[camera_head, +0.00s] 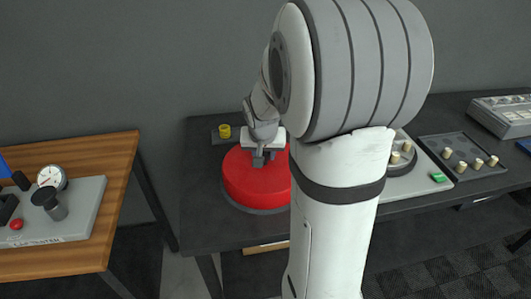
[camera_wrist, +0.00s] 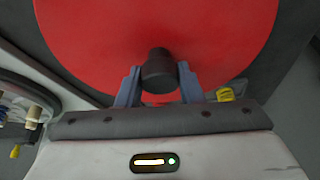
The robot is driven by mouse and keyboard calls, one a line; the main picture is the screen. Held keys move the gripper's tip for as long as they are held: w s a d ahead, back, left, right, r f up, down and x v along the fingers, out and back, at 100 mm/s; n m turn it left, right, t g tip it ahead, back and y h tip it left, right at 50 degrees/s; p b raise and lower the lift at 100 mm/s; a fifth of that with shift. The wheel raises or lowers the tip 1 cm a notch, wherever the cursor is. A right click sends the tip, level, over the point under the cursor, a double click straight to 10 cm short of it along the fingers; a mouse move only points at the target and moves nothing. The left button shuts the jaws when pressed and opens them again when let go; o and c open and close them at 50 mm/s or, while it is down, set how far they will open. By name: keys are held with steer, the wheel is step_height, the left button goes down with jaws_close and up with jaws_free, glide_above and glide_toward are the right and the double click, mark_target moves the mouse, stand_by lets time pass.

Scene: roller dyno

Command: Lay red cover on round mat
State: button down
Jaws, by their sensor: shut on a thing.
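In the wrist view the red cover (camera_wrist: 90,40) fills the upper part, and my gripper's fingers (camera_wrist: 158,85) stand on both sides of the knob. A dark grey rim of the round mat (camera_head: 252,208) shows under the cover's front edge. The rest of the mat is hidden. I cannot tell whether the cover touches it.
A yellow piece (camera_head: 225,131) stands on a small dark block behind the cover. Right of my arm are a grey device (camera_head: 415,178) and a tray with several pegs (camera_head: 459,151). A wooden table (camera_head: 105,160) with a gauge stands at the left, across a gap. My arm hides part of the dark table.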

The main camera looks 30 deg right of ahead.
steer(key=shift+f+b, duration=0.4)
stand_by(0.4)
steer(key=c, duration=0.5)
jaws_free()
steer(key=shift+r, duration=0.1)
steer(key=shift+r+p, duration=2.3)
steer(key=shift+r, duration=1.15)
